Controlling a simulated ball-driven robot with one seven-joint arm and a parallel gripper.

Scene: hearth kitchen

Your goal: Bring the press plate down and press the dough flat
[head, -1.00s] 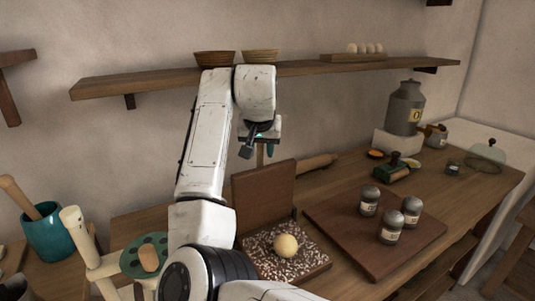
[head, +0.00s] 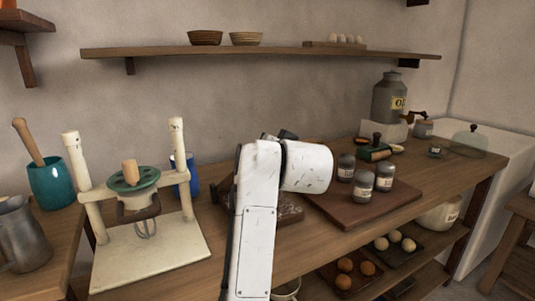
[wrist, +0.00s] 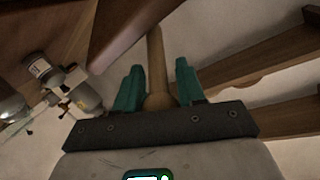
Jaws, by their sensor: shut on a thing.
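In the wrist view, my gripper (wrist: 157,80) has its teal fingers closed on a slim wooden handle (wrist: 155,48) with a rounded end. A dark brown wooden piece, which looks like the press plate (wrist: 122,22), lies beyond the fingers, close to the handle. In the head view, my arm stands in front of the press and hides the gripper and the dough. Only a part of the speckled press base (head: 291,208) shows, right of my arm. I cannot tell the plate's angle or whether it touches the dough.
Jars (head: 363,187) stand on a brown board (head: 335,213) right of the press. A wall shelf (head: 270,52) with bowls runs above.

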